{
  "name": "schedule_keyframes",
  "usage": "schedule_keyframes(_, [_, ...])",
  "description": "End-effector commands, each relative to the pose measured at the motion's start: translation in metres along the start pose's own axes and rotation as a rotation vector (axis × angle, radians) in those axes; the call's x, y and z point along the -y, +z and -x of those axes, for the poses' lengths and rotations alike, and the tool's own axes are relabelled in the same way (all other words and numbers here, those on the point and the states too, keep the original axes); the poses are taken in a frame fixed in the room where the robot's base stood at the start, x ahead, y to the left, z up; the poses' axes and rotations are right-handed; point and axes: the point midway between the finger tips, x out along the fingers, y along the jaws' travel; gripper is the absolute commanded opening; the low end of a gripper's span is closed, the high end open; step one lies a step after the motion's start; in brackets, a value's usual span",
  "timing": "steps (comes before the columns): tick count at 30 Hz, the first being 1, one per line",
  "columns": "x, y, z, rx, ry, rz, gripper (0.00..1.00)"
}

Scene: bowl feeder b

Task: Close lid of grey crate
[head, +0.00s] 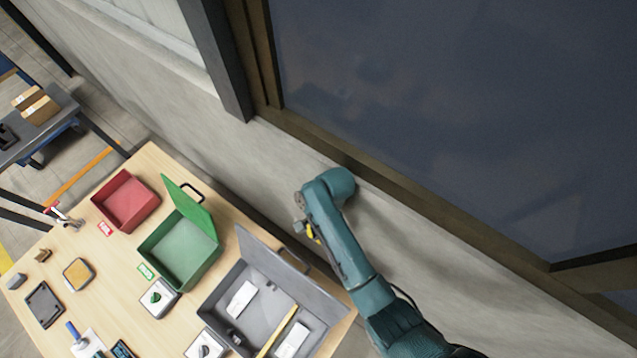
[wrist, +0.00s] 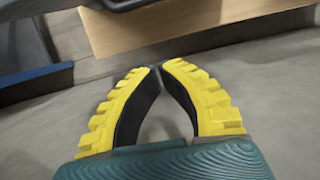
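The grey crate (head: 264,313) stands at the near right end of the wooden table in the head view. Its lid (head: 280,268) is open, standing tilted up along the wall side, with a dark handle (head: 294,260) on its outer face. White items and a yellow strip lie inside. My gripper (head: 312,232) is on the wall side of the lid, apparently apart from it. In the wrist view the yellow-backed fingers of my gripper (wrist: 160,68) come together at the tips with nothing between them.
A green crate (head: 182,246) with a raised lid and an open red bin (head: 126,201) stand farther left on the table (head: 152,165). Small items lie along the front. The concrete wall (head: 270,165) runs behind. The wrist view shows the table edge (wrist: 200,22) and floor.

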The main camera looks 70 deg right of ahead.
Motion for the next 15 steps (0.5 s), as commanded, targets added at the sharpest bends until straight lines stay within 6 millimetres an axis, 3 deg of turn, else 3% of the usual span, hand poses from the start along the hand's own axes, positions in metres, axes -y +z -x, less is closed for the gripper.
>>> schedule_keyframes(4, [-0.001,0.000,-0.035,0.000,0.004,0.001,0.00])
schedule_keyframes(9, [0.000,0.030,-0.036,-0.002,0.000,0.006,0.00])
schedule_keyframes(15, [0.000,0.039,-0.040,-0.002,-0.001,0.003,0.00])
